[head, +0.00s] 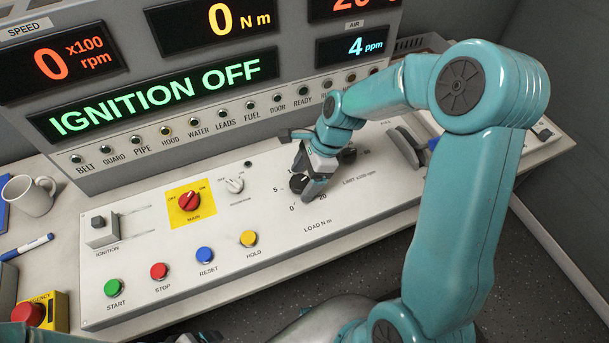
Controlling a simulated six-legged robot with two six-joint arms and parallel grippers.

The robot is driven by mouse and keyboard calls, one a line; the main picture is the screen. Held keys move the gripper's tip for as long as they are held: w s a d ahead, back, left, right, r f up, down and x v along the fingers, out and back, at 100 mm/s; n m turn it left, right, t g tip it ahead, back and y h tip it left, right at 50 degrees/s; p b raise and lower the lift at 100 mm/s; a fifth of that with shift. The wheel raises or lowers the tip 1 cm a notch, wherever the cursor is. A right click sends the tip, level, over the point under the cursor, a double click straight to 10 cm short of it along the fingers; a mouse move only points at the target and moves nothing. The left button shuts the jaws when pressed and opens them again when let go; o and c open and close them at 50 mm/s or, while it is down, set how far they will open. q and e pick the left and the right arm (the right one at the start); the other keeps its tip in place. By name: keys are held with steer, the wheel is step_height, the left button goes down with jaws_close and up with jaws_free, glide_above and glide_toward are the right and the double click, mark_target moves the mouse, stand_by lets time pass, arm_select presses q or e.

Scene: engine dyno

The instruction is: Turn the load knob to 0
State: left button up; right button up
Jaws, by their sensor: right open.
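The load dial's printed scale (292,207) shows on the white control panel (190,265), with 0 and 5 at its left and 20 at its right, above the words LOAD N m. My right gripper (309,178) is over this dial with its fingers apart, pointing down. The gripper hides the load knob, so I cannot tell where its pointer stands or whether the fingers touch it. My left gripper does not show clearly; only small parts of me appear along the bottom edge.
The red main switch (189,201) sits left of the dial. A lever (407,147) stands to the right. Green, red, blue and yellow buttons line the panel's front. The display reads IGNITION OFF (155,98). A mug (31,195) and emergency button (30,314) are at left.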

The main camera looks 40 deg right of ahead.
steer(key=shift+w, duration=0.1)
steer(key=shift+f, duration=0.1)
steer(key=c, duration=1)
steer(key=shift+n, duration=0.3)
